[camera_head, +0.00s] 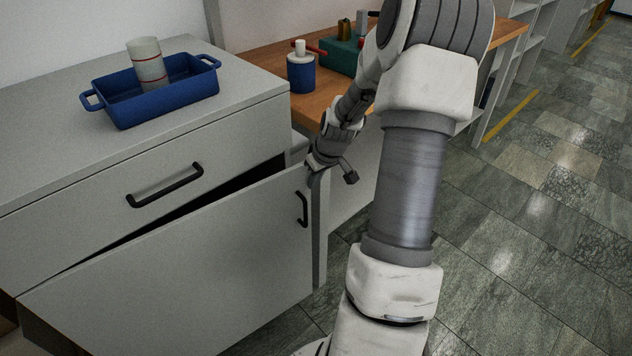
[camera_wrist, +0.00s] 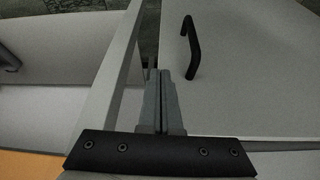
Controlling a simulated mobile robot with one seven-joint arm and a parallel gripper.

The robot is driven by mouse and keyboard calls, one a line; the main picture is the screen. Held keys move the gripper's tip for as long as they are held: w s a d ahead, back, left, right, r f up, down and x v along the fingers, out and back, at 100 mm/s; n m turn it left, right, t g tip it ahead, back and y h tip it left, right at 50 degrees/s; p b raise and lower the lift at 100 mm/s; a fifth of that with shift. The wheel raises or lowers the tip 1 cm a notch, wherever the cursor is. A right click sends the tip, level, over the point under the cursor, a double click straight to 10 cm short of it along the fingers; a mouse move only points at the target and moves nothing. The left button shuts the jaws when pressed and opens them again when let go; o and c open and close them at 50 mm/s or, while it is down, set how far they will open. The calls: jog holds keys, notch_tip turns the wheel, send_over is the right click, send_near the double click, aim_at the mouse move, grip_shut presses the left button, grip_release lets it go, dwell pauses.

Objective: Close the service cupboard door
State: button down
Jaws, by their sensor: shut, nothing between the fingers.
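The service cupboard door (camera_head: 180,275) is the light grey panel below the drawer, standing ajar. A dark wedge-shaped gap shows along its top edge. Its black handle (camera_head: 302,208) is near the free right edge; in the wrist view the handle (camera_wrist: 191,48) is to the right of the fingers. My gripper (camera_head: 314,178) is at the upper right corner of the door, close to its free edge. In the wrist view my gripper (camera_wrist: 155,75) has its fingers together and empty, beside the door face (camera_wrist: 250,70). I cannot tell whether the fingertips touch the door.
Above is a closed drawer (camera_head: 90,230) with a black handle (camera_head: 165,186). A blue tray (camera_head: 165,108) holding a striped cup (camera_head: 147,65) stands on the grey counter (camera_head: 40,150). A wooden bench (camera_head: 255,60) with a blue container (camera_head: 301,74) is behind. Tiled floor (camera_head: 500,230) is clear at right.

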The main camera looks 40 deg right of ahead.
jog(key=shift+n, duration=0.4)
jog(key=w, duration=0.4)
jog(key=shift+w, duration=0.1)
